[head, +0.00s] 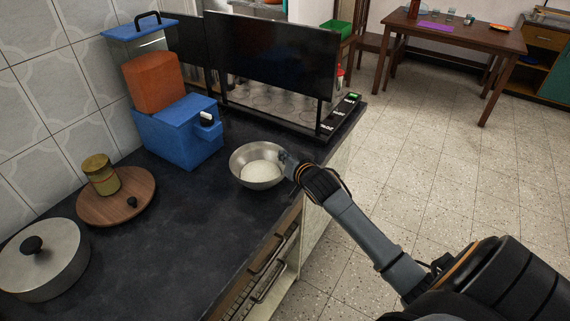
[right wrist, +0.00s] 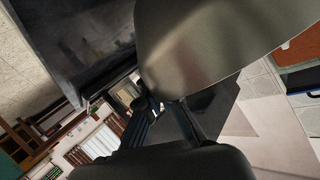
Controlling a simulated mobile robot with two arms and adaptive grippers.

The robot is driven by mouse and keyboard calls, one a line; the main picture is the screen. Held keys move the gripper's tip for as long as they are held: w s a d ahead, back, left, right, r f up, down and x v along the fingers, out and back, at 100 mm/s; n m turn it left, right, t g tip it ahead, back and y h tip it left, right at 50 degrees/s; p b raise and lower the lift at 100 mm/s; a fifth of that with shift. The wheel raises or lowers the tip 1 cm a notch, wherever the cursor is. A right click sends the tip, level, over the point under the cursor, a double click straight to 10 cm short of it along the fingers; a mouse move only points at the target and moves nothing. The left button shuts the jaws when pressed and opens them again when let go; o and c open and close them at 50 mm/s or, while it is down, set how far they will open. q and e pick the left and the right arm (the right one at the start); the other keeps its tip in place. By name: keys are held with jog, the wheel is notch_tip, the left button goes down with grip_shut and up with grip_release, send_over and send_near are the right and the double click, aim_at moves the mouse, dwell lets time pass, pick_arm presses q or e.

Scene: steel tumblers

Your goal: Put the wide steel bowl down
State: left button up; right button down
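The wide steel bowl (head: 238,167) is at the counter's front edge in the head view, opening up, with something pale and white in its bottom. My right gripper (head: 287,160) is at the bowl's right rim and appears shut on it. In the right wrist view the bowl's smooth wall (right wrist: 205,45) fills the upper middle, with the fingers (right wrist: 168,108) at its edge. I cannot tell whether the bowl's base touches the counter. My left gripper is not in view.
The dark counter (head: 150,250) is clear left of the bowl. Behind stand a blue and orange dispenser (head: 180,132) and a hob with a raised black cover (head: 270,50). A round wooden board (head: 112,208) holds a jar (head: 100,172). A lidded pot (head: 45,265) stands front left.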

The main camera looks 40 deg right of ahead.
jog(key=shift+a+f, duration=0.1)
jog(key=shift+f, duration=1.05)
jog(key=shift+f, duration=0.15)
jog(key=c, duration=1.5)
grip_release()
jog(key=shift+s+a, duration=0.1)
jog(key=shift+s, duration=0.25)
jog(key=v, duration=1.1)
jog(key=shift+s+r, duration=0.2)
jog(key=shift+r, duration=0.05)
